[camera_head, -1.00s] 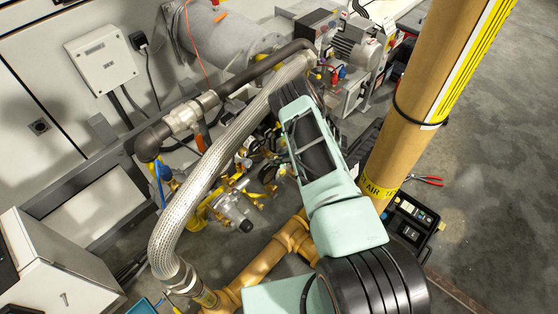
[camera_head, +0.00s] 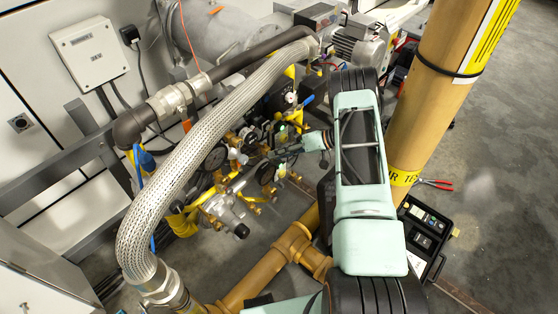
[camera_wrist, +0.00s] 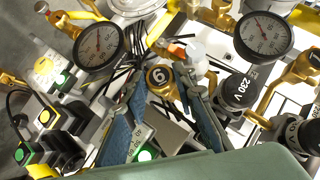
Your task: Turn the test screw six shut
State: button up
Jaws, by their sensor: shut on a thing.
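Test screw six is a round brass head marked 6 (camera_wrist: 159,77), in the middle of the wrist view. My gripper (camera_wrist: 162,82) has one finger on each side of it and is shut on it. The left finger shows a blue pad. In the head view my gripper (camera_head: 272,156) reaches left from the wrist into the cluster of valves and gauges. The screw is too small to make out there. The screw's shank and its seat are hidden in the wrist view.
Two pressure gauges flank the fingers, left (camera_wrist: 98,45) and right (camera_wrist: 264,35). A black 230 V coil (camera_wrist: 238,90) stands close right of the right finger. A braided hose (camera_head: 195,150) arches left of the cluster. A thick yellow-brown pipe (camera_head: 425,110) stands right of my arm.

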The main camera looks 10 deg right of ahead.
jog(key=shift+b, duration=0.35)
dwell(0.3)
jog(key=o, duration=1.2)
jog(key=shift+c, duration=0.2)
jog(key=shift+r, duration=0.15)
notch_tip(320, 180, up, 10)
